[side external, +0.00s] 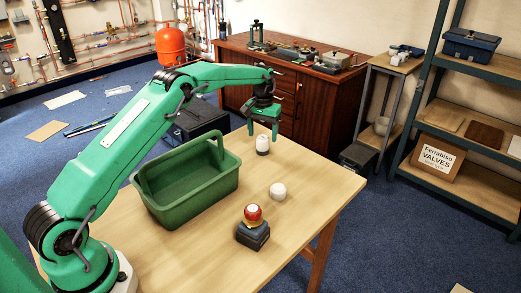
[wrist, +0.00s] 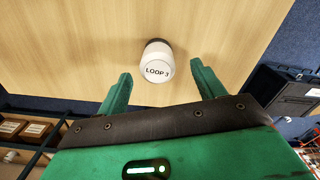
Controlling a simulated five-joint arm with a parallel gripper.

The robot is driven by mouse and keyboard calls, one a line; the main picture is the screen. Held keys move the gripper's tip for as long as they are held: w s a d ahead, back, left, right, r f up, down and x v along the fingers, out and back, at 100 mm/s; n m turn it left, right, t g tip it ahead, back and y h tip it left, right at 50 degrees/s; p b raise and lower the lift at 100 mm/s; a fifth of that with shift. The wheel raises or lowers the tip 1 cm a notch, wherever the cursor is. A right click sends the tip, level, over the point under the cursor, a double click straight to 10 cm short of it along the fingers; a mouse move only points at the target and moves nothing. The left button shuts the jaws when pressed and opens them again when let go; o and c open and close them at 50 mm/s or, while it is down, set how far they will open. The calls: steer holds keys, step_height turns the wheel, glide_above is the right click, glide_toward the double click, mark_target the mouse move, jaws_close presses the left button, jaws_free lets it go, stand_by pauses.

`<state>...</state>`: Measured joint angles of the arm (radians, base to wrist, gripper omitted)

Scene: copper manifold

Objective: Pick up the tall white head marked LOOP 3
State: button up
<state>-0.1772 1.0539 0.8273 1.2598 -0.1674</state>
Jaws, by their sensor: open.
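The tall white head (side external: 262,142) stands upright on the wooden table and has a dark base. In the wrist view the white head (wrist: 156,65) shows "LOOP 3" on its top. My gripper (side external: 264,133) is green, points down and is open just above and around the far side of the head in the side view. In the wrist view my gripper (wrist: 163,84) has its two fingers spread apart, with the head between and slightly beyond their tips. Nothing is held. Whether a finger touches the head cannot be told.
A green tote (side external: 185,190) with a handle stands left of the head. A shorter white head (side external: 278,191) and a red-and-white head on a dark block (side external: 253,228) stand nearer the front. The wooden table (side external: 320,195) is clear to the right.

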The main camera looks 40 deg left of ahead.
mark_target(263, 137)
steer(key=shift+s+d+f, duration=0.1)
steer(key=shift+f, duration=2.3)
steer(key=shift+c, duration=0.2)
steer(key=c, duration=1.1)
